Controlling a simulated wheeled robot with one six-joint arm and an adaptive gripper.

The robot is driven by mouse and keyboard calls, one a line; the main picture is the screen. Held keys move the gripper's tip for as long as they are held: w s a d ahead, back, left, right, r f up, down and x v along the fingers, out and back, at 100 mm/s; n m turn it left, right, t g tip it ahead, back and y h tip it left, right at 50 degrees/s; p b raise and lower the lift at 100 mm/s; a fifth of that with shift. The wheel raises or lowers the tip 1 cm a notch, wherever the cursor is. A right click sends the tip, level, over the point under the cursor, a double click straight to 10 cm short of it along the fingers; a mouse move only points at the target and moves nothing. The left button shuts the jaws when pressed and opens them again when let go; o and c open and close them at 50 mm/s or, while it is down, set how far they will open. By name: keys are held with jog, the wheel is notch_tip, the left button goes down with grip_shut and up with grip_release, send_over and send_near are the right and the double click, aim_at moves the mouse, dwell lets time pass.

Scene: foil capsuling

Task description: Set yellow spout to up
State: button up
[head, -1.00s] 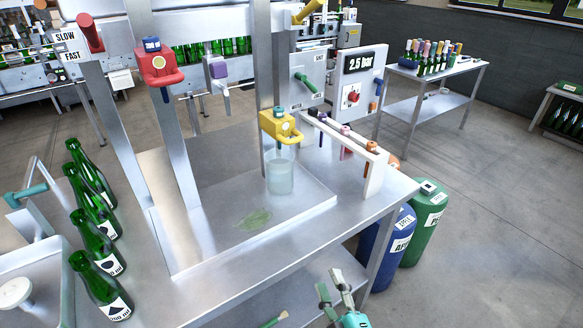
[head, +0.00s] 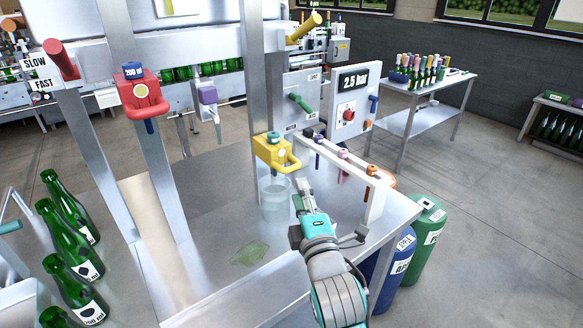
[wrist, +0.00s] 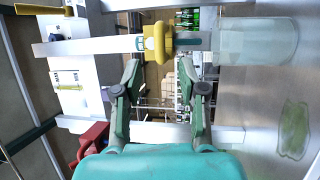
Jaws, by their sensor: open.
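The yellow spout (head: 270,150) is a yellow block on the metal post, with a dark bluish top and a yellow loop handle (head: 291,164) sticking out to the front right. Its nozzle hangs over a clear glass vessel (head: 274,203). My gripper (head: 303,190) is open and empty, just in front of and below the handle. In the wrist view, which is turned sideways, my open fingers (wrist: 160,72) point at the yellow spout (wrist: 158,42), which lies just beyond the fingertips. No contact is visible.
A white rack (head: 345,163) with several hanging coloured tools stands close right of my gripper. A red spout (head: 143,95) and a purple spout (head: 208,97) are to the left. Green bottles (head: 72,285) stand at far left. The bench front is mostly clear.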

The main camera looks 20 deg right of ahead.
aim_at(292, 166)
jog(key=w, duration=0.3)
jog(key=w+r, duration=0.1)
jog(key=w, duration=0.4)
jog(key=shift+w+d+r, duration=0.15)
jog(key=shift+w+d, duration=0.15)
jog(key=shift+d, duration=0.05)
grip_shut()
